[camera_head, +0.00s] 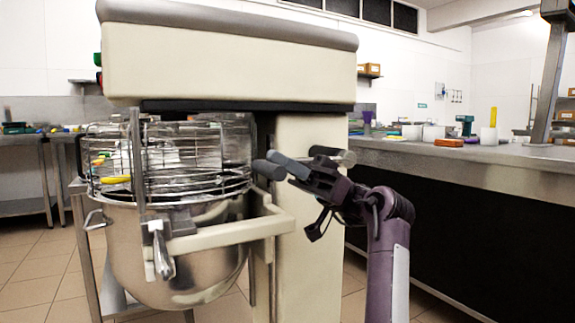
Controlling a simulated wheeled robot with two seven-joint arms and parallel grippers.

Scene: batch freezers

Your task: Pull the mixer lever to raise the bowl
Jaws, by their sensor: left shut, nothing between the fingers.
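The mixer (230,65) is a large cream machine with a grey top edge. Its steel bowl (180,255) sits below a round wire guard (170,160) and is held by a cream bracket (225,237). Grey rounded handle ends (268,169), which look like the lever, stick out from the front of the mixer column. The gripper hides part of the lever.
A long counter (470,160) with a dark front runs along the right, with containers and an orange box (449,142) on it. A steel table (30,140) stands at the back left. Tiled floor (35,250) shows at lower left.

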